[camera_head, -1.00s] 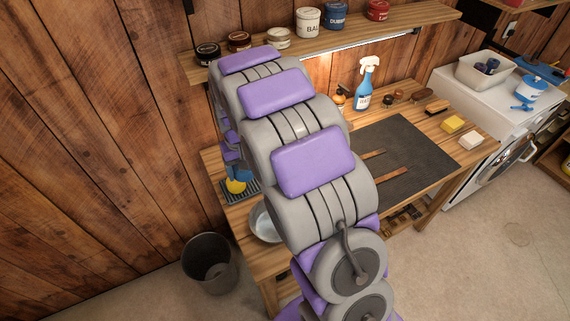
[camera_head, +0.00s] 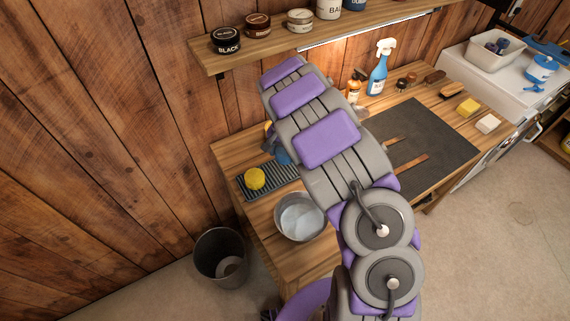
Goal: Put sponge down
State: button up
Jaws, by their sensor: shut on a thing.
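A round yellow sponge (camera_head: 255,178) rests on the left part of a dark ribbed rack (camera_head: 286,176) on the wooden bench. A blue thing (camera_head: 279,151) with a small yellow patch above it shows just behind the rack, partly covered by my arm; I cannot tell what it is. My grey and purple arm reaches up over the bench. Its end is hidden behind its own links, so my gripper and anything in it do not show. A yellow block (camera_head: 468,107) and a white block (camera_head: 488,124) lie at the bench's right end.
A metal bowl (camera_head: 300,217) stands in front of the rack. A dark mat (camera_head: 440,140) with brown strips covers the bench's middle right. A blue spray bottle (camera_head: 379,72) and small jars stand behind it. A shelf (camera_head: 270,52) overhangs. A bin (camera_head: 220,258) stands on the floor.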

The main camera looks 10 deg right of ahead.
aim_at(286, 168)
jog(key=shift+a+f, duration=0.15)
jog(key=shift+f, duration=0.4)
jog(key=shift+a+f, duration=0.15)
jog(key=shift+f, duration=0.4)
jog(key=f, duration=0.1)
jog(key=d+f, duration=0.1)
jog(key=f, duration=0.1)
jog(key=shift+d+f+b, duration=0.15)
jog(key=shift+f+b, duration=0.1)
jog(key=shift+b, duration=0.15)
jog(key=shift+a, duration=0.2)
jog(key=o, duration=1)
jog(key=shift+a, duration=0.3)
jog(key=shift+c, duration=0.2)
jog(key=shift+o, duration=0.6)
jog(key=shift+d, duration=0.35)
jog(key=shift+r, duration=0.15)
